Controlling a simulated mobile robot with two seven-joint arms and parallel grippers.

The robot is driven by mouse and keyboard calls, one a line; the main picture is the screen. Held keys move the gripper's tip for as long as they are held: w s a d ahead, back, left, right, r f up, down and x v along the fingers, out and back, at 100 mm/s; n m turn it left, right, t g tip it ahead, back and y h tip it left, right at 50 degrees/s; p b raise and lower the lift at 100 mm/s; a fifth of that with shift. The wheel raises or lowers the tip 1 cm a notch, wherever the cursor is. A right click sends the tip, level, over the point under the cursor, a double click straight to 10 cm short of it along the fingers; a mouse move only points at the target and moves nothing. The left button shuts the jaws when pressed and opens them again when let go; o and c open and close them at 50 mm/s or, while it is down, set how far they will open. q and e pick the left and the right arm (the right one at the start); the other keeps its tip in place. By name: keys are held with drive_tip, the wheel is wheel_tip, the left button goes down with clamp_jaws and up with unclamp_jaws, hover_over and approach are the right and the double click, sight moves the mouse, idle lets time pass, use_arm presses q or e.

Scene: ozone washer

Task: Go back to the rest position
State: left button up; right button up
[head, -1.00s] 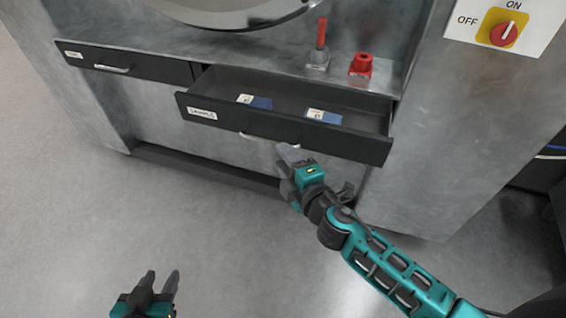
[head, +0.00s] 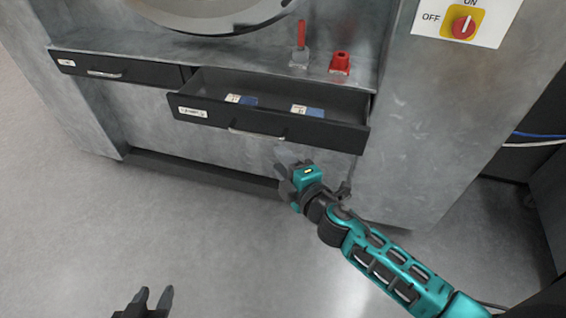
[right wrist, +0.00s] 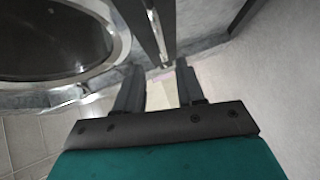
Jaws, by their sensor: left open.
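My right gripper (head: 284,160) is at the front of the open drawer (head: 265,125), just below and right of its handle (head: 256,135). Its two fingers show apart in the right wrist view (right wrist: 158,75), with nothing held between them. My left gripper (head: 151,297) is low at the bottom edge of the head view, over the bare floor. Its fingers are apart and empty, and its arm is out of the picture.
The open drawer holds two blue-and-white packets (head: 307,111). A closed drawer (head: 118,70) is to its left. A red-handled lever (head: 301,40) and a red knob (head: 340,62) stand on the ledge above. An ON/OFF switch (head: 464,25) is at upper right. The floor (head: 130,220) is clear.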

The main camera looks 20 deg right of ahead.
drive_tip(key=s+d+f+m+g, duration=0.1)
drive_tip(key=s+f+m, duration=0.3)
drive_tip(key=s+m, duration=0.4)
drive_tip(key=s+d+f+m+g+h, duration=0.1)
drive_tip(key=s+f+m+g, duration=0.3)
drive_tip(key=s+m, duration=0.4)
drive_tip(key=shift+s+d+f+h, duration=0.3)
drive_tip(key=shift+s+d+f, duration=0.3)
drive_tip(key=shift+s+d, duration=0.15)
